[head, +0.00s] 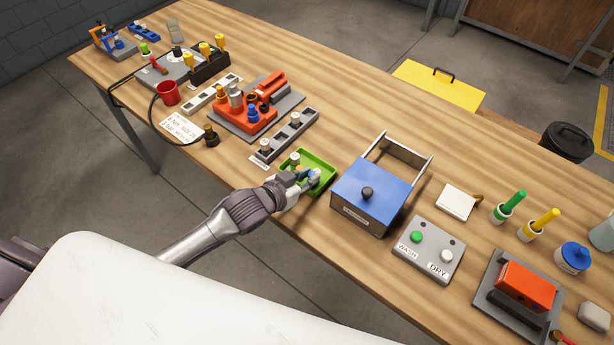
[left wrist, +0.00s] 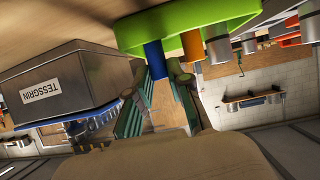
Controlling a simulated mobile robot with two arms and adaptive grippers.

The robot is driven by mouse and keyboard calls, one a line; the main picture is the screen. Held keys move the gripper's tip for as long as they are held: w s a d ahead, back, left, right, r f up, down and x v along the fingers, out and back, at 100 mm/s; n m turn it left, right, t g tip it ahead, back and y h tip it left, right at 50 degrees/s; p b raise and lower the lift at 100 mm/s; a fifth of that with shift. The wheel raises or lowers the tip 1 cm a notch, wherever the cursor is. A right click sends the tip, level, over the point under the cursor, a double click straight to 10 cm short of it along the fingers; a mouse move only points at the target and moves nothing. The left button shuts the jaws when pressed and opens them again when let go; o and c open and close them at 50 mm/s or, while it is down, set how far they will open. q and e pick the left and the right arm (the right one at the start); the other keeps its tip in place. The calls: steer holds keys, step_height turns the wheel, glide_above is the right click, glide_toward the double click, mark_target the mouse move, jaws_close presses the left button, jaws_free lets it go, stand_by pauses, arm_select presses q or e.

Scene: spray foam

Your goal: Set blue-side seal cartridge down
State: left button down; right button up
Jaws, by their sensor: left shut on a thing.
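The green tray (head: 330,186) lies on the wooden table with small cylindrical cartridges in it. My left gripper (head: 308,180) reaches over the tray's near edge, its fingers low among them. In the left wrist view, which looks upside down, the tray (left wrist: 190,22) is at the top. A blue cartridge (left wrist: 155,58) is at the tips of my left gripper (left wrist: 160,78), which is shut on it. An orange cartridge (left wrist: 191,46) and a grey one (left wrist: 219,50) are beside it. I cannot tell whether the blue cartridge touches the tray floor. My right gripper is not in view.
A blue-lidded box (head: 372,190) stands close right of the tray. A grey rack (head: 285,138) lies just behind it, with a red fixture (head: 245,112) further left. A wash/dry button panel (head: 428,250) is at the front right. Bare wood lies left of the tray.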

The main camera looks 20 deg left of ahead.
arm_select(q)
steer(key=shift+f, duration=0.35)
steer(key=c, duration=1.1)
jaws_free()
steer(key=shift+o, duration=0.2)
steer(key=shift+s, duration=0.1)
steer(key=b+v, duration=0.1)
steer(key=v, duration=1.1)
steer(key=shift+d+f, duration=0.1)
